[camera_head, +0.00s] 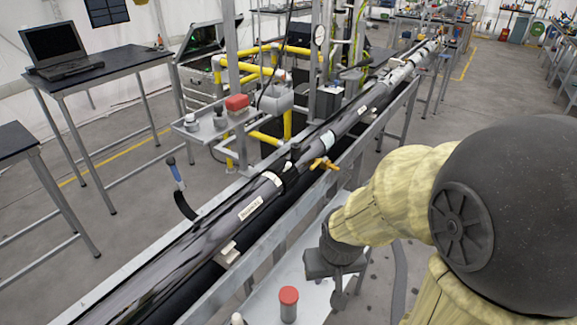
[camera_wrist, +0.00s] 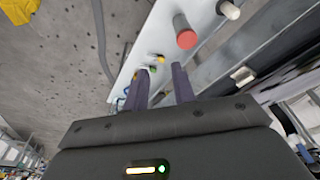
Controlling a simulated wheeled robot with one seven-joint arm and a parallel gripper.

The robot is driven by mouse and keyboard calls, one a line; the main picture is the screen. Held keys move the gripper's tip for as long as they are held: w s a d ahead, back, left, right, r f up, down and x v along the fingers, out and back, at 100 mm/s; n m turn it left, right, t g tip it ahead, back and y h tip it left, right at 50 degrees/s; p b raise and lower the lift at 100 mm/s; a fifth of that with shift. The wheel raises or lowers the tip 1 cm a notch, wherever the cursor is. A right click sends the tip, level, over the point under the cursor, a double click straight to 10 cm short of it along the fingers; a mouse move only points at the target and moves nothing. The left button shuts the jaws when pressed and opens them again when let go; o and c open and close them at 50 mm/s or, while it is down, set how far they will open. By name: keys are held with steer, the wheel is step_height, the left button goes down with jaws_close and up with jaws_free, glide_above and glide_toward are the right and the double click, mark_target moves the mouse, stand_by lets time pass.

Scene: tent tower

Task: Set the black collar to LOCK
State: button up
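A long dark tube (camera_head: 215,232) lies in a metal trough and runs from the lower left to the upper right of the head view. A black band around it, which looks like the black collar (camera_head: 284,172), sits just beyond the white label. Any marking or setting on the band is too small to read. My gripper (camera_head: 338,292) is in front of the tube, lower and to the right of the band, well apart from it. In the wrist view my gripper's two fingers (camera_wrist: 160,82) are apart with nothing held between them. The collar cannot be made out there.
A yellow-orange handle (camera_head: 325,163) sticks out beside the collar. A red-capped grey cylinder (camera_head: 288,304) stands on a pale shelf (camera_wrist: 148,48) near my gripper. A blue-handled lever (camera_head: 177,178) rises behind the tube. Yellow pipework (camera_head: 262,70) stands beyond. Tables are at left.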

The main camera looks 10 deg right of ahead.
mark_target(294, 167)
steer(key=w+d+n+t+y+b, duration=0.1)
steer(key=w+d+n+t+y, duration=0.2)
steer(key=w, duration=0.6)
steer(key=w+d+f+n+t+y+b, duration=0.1)
steer(key=w+d+y, duration=0.4)
steer(key=w, duration=0.5)
steer(key=w+d+f+n+t+y+b, duration=0.1)
steer(key=w+d+n+t+y+b, duration=0.2)
steer(key=w, duration=0.7)
steer(key=d+n+t+y, duration=0.1)
steer(key=d+n+t, duration=0.1)
steer(key=t, duration=0.1)
steer(key=shift+w+f+y, duration=0.2)
steer(key=shift+f+y, duration=0.05)
steer(key=shift+y, duration=0.15)
steer(key=p+x, duration=0.3)
steer(key=x, duration=1.4)
steer(key=shift+w+a, duration=0.15)
steer(key=shift+w, duration=0.05)
